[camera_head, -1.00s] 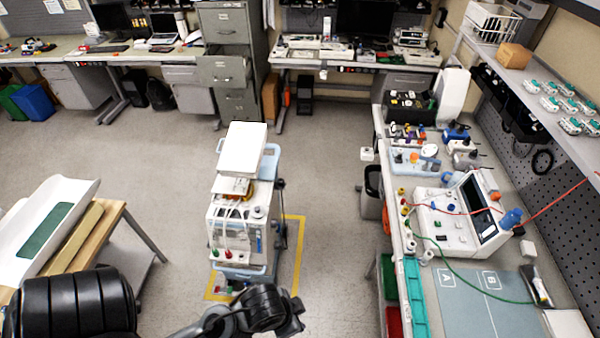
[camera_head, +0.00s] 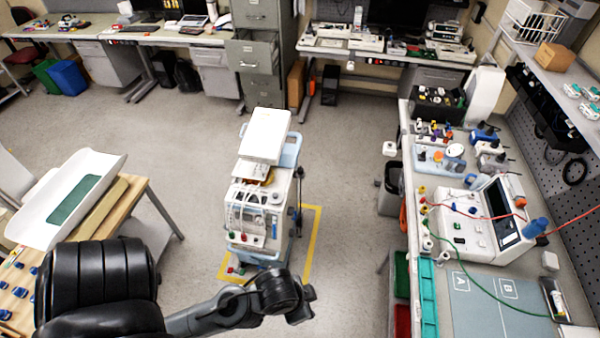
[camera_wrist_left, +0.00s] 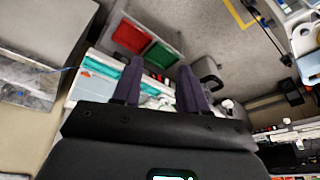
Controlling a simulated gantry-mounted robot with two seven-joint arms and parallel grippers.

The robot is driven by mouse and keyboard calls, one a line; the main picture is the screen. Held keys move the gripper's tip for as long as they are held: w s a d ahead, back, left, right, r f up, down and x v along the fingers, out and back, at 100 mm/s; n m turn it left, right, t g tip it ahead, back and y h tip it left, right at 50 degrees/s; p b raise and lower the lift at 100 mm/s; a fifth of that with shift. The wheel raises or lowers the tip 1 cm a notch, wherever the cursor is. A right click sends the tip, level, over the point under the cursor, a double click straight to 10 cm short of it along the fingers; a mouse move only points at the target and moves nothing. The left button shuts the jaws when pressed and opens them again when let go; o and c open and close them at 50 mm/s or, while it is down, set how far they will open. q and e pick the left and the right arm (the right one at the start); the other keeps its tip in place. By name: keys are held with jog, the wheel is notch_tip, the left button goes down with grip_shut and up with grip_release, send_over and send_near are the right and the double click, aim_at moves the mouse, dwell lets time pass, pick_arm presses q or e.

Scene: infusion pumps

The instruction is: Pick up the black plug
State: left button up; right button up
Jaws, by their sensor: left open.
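I cannot pick out the black plug for certain in either view. A white and light-blue pump cart (camera_head: 262,215) stands on the floor in the middle of the head view, with cables hanging on its front. My left gripper (camera_wrist_left: 158,85) shows in the left wrist view, with two dark fingers apart and nothing between them. In the head view my left arm reaches in from the lower left and ends in front of the cart; its fingers cannot be made out there. My right gripper is not in view.
A workbench (camera_head: 465,285) at the right holds a white device (camera_head: 480,220) with red and green leads. Red (camera_wrist_left: 126,38) and green (camera_wrist_left: 160,56) bins show beyond the fingers. A wooden table (camera_head: 125,205) with a white tray stands at the left. Open floor surrounds the cart.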

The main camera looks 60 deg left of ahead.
pick_arm(q)
jog(key=o, duration=0.5)
